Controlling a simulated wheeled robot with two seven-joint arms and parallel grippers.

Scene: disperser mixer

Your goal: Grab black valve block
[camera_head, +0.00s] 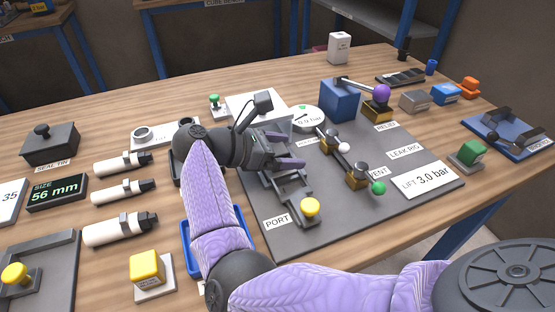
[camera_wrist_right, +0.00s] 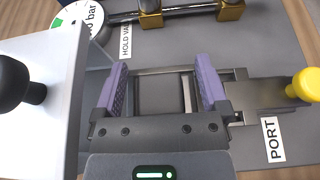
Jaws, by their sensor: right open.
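My right gripper (camera_head: 285,150) is open over the port fixture on the grey leak-rig board. In the right wrist view, its two purple fingers (camera_wrist_right: 163,82) stand apart on either side of a dark square area (camera_wrist_right: 160,95) within the port fixture's frame. I cannot tell whether that dark area is the black valve block or the fixture's bed. The port fixture's yellow knob (camera_head: 310,207) shows at its near end, beside the PORT label (camera_head: 277,221). It also shows in the right wrist view (camera_wrist_right: 308,84). My left gripper is not in view.
A gauge (camera_head: 307,119), brass valves (camera_head: 355,175) and a blue block (camera_head: 339,101) stand on the board. A white box with a black knob (camera_wrist_right: 35,93) is close left of the fingers in the wrist view. White cylinders (camera_head: 120,228) and a blue tray (camera_head: 247,240) lie left.

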